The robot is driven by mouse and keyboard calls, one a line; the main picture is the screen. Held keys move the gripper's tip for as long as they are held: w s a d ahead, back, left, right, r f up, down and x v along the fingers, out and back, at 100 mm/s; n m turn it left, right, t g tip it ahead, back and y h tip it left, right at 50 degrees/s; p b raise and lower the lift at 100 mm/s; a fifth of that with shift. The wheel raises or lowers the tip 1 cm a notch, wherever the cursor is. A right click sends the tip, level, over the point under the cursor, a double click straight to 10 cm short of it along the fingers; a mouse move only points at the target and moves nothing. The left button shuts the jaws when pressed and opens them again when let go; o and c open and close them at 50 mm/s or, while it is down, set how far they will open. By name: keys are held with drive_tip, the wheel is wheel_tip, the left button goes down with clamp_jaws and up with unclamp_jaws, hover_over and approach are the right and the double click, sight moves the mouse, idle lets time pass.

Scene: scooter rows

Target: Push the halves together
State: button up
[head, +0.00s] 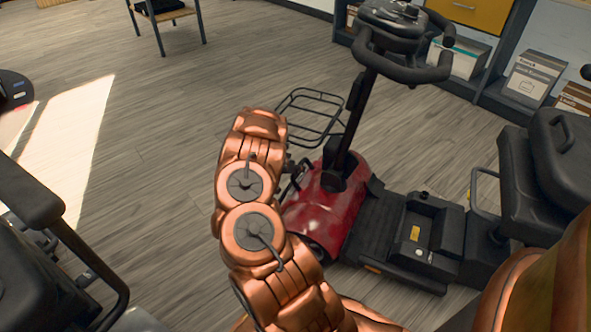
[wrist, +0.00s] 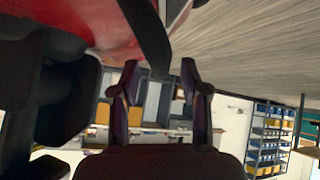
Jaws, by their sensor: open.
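The mobility scooter's front half has a red body (head: 325,205), a black steering column and handlebar (head: 400,35), and a wire basket (head: 318,112). The rear half has a dark battery box (head: 428,232) and a black seat (head: 550,165). The head view does not clearly show whether a gap lies between the halves. My gripper is hidden behind my copper arm in the head view. In the wrist view my gripper (wrist: 160,70) is open, with nothing between its fingers. The red body (wrist: 70,25) and a black bar (wrist: 148,35) appear beyond the fingertips.
Another black scooter (head: 40,220) stands at the left edge. A shelf with boxes (head: 530,75) runs along the back right. A small table (head: 160,15) stands at the back. Open wood floor (head: 150,190) lies left of my arm.

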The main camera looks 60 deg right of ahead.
drive_tip(key=shift+c, duration=0.2)
clamp_jaws()
idle(0.6)
